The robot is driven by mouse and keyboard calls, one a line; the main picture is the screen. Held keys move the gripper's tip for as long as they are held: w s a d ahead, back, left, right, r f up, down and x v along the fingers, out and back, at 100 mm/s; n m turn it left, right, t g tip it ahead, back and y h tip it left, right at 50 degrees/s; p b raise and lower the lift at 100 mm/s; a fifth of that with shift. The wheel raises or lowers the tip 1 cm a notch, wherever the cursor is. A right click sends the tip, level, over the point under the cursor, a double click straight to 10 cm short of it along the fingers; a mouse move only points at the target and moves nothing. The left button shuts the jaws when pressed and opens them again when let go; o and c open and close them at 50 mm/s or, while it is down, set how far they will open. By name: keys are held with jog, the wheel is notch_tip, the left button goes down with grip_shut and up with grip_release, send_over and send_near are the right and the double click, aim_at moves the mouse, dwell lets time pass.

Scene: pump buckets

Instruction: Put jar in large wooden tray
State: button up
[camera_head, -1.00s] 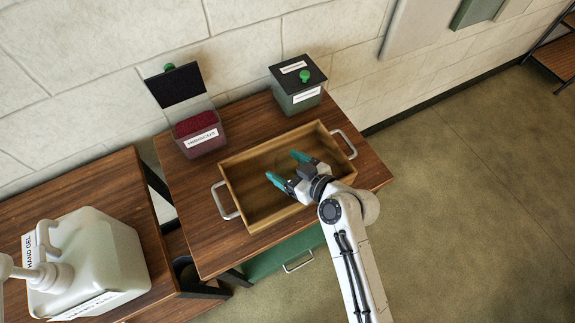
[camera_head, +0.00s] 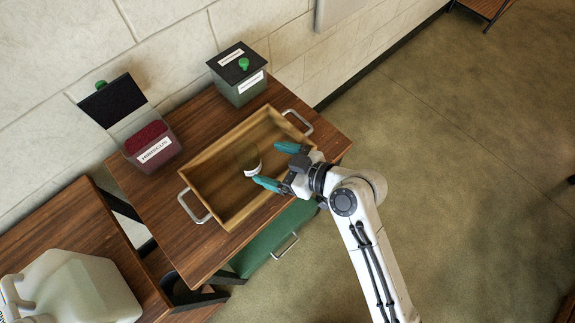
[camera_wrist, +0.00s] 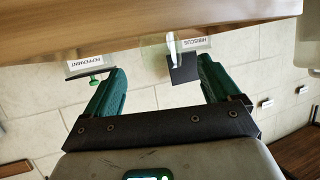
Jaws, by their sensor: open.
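A small clear jar (camera_head: 250,160) with a white label sits inside the large wooden tray (camera_head: 222,188), near the tray's middle. The jar is see-through and only partly clear to view; in the wrist view it seems to show as a pale round shape (camera_wrist: 154,50) beyond the fingertips. My gripper (camera_head: 267,164) is open, its teal fingers pointing left over the tray's right side. The fingertips are close to the jar on its right. I cannot tell whether the lower finger touches it. In the wrist view the fingers (camera_wrist: 160,78) are spread with nothing between them.
The tray has metal handles (camera_head: 194,206) at both ends and lies on a wooden table (camera_head: 160,210). An open hibiscus container (camera_head: 150,148) and a closed dark container (camera_head: 240,85) stand behind it by the wall. A large white jug (camera_head: 75,290) is at lower left.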

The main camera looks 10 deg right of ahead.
jog(key=v, duration=0.3)
jog(key=shift+s+d+r, duration=0.1)
jog(key=shift+s+d, duration=0.05)
jog(key=shift+d, duration=0.05)
jog(key=s+d+f+m+g+h, duration=0.3)
jog(key=s+d+m+h, duration=0.2)
jog(key=s+d, duration=0.5)
jog(key=s+d+f+m+g+h, duration=0.4)
jog(key=s+d+m+h, duration=0.2)
jog(key=s+d, duration=0.4)
jog(key=shift+s+d, duration=0.25)
jog(key=shift+d, duration=0.95)
